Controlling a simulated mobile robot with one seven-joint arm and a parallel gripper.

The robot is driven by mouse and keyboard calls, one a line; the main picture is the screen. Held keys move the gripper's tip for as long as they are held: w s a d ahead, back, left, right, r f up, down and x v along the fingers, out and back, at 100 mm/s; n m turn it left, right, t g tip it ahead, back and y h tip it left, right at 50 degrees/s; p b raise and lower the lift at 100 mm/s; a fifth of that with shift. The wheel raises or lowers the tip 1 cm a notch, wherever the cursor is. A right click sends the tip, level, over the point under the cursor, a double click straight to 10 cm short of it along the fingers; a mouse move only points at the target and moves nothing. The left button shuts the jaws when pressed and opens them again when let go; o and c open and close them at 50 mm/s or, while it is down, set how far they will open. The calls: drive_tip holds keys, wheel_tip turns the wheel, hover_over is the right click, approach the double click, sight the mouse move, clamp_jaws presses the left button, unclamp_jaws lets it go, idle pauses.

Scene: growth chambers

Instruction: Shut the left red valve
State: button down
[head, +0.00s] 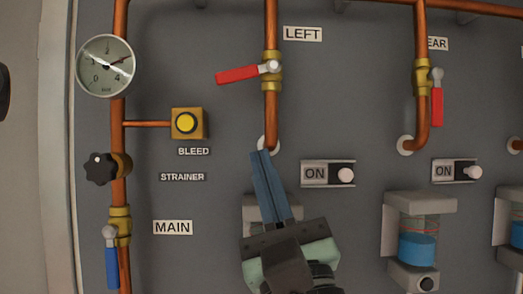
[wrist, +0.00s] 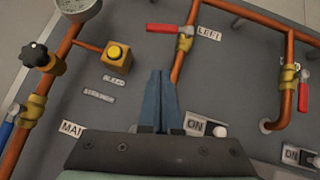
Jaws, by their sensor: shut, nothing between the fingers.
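The left red valve has a red lever (head: 238,74) on a brass body (head: 271,72) in the copper pipe beside the LEFT label (head: 303,34). The lever points left, across the vertical pipe, tilted slightly down at its tip. In the wrist view the red lever (wrist: 162,28) shows at the top, left of the pipe. My gripper (head: 262,154) is shut and empty, its blue fingers pointing up, below the valve and apart from it. In the wrist view my gripper (wrist: 156,74) is left of the pipe, below the lever.
A second red lever (head: 437,107) hangs down along its pipe at right. A yellow BLEED button (head: 186,123), black knob (head: 100,169), blue lever (head: 111,267) and gauge (head: 105,65) are at left. ON switches (head: 328,174) sit right of my gripper. Bare panel lies between BLEED and the left pipe.

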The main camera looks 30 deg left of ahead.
sight(231, 82)
drive_tip(key=w+a+r+p, duration=0.3)
drive_tip(key=a+r+p, duration=0.2)
drive_tip(key=r, duration=0.4)
drive_tip(key=shift+p, duration=0.4)
drive_tip(key=shift+r, duration=0.1)
drive_tip(key=p, duration=0.1)
drive_tip(key=r+p, duration=0.1)
drive_tip(key=p, duration=0.1)
drive_tip(key=shift+s+a+r, duration=0.25)
drive_tip(key=shift+a, duration=0.15)
drive_tip(key=shift+f, duration=0.1)
drive_tip(key=shift+a+f, duration=0.1)
